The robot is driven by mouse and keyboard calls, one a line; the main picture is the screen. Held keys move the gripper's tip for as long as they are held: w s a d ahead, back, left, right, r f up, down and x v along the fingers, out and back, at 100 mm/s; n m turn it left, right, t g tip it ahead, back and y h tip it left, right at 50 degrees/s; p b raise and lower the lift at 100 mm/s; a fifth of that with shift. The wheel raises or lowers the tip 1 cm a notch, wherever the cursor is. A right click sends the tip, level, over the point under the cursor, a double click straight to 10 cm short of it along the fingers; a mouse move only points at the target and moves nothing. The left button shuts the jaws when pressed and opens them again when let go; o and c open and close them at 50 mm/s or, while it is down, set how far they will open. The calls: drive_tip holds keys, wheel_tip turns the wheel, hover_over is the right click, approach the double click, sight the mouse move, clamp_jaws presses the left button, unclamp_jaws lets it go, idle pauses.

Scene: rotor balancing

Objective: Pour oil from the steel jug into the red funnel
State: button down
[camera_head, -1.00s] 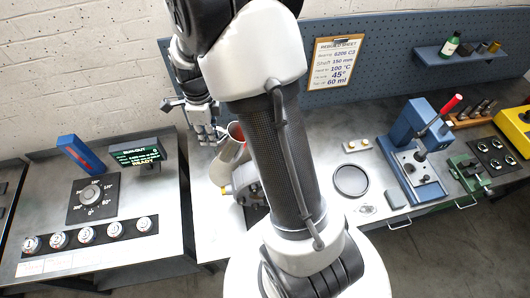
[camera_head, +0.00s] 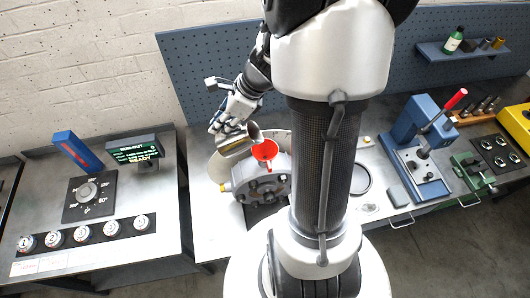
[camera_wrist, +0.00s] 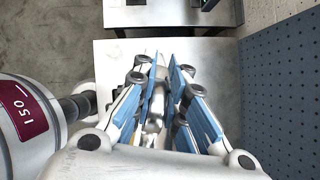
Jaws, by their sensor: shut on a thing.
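My gripper (camera_head: 231,124) is shut on the steel jug (camera_head: 237,147), holding it above the bench. The jug is tilted well over, its open mouth to the right, close beside the red funnel (camera_head: 265,151). I cannot tell whether the jug touches the funnel, and no oil stream is visible. The funnel stands upright on top of a grey round housing (camera_head: 262,180). In the wrist view, my gripper's blue-padded fingers (camera_wrist: 165,85) are around a shiny metal part (camera_wrist: 152,122) of the jug. The funnel is not visible there.
A console (camera_head: 88,215) with a dial and screen stands left. A blue press (camera_head: 415,150) with a red-knobbed lever stands right. A dark ring (camera_head: 361,180) lies partly behind my arm.

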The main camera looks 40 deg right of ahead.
sight(229, 119)
drive_tip(key=shift+s+d+t+y+b, duration=0.35)
drive_tip(key=shift+t+y+b, duration=0.2)
drive_tip(key=shift+b, duration=1.25)
drive_tip(key=shift+d+r, duration=0.1)
drive_tip(key=shift+s+r, duration=0.1)
drive_tip(key=shift+r, duration=0.1)
drive_tip(key=shift+r+t+y+b, duration=0.15)
drive_tip(key=shift+t+y+b, duration=0.2)
drive_tip(key=shift+b, duration=0.15)
drive_tip(key=shift+s+d+r+t+y+b, duration=0.5)
drive_tip(key=shift+r+b, duration=0.1)
drive_tip(key=shift+b, duration=0.2)
idle(3.8)
drive_tip(key=p, duration=0.2)
drive_tip(key=w+a+g+h+p, duration=0.1)
drive_tip(key=shift+w+a+f+g+h+p, duration=0.15)
drive_tip(key=shift+a+f+g+h+p, duration=0.15)
drive_tip(key=shift+f+p, duration=0.1)
drive_tip(key=w+g+h+p, duration=0.1)
drive_tip(key=p, duration=0.2)
drive_tip(key=shift+a+f+p, duration=0.15)
drive_tip(key=shift+a+p, duration=0.15)
drive_tip(key=shift+a, duration=0.1)
drive_tip(key=shift+d+f, duration=0.1)
drive_tip(key=shift+f, duration=0.15)
drive_tip(key=shift+s+d+f, duration=0.1)
drive_tip(key=shift+f, duration=0.1)
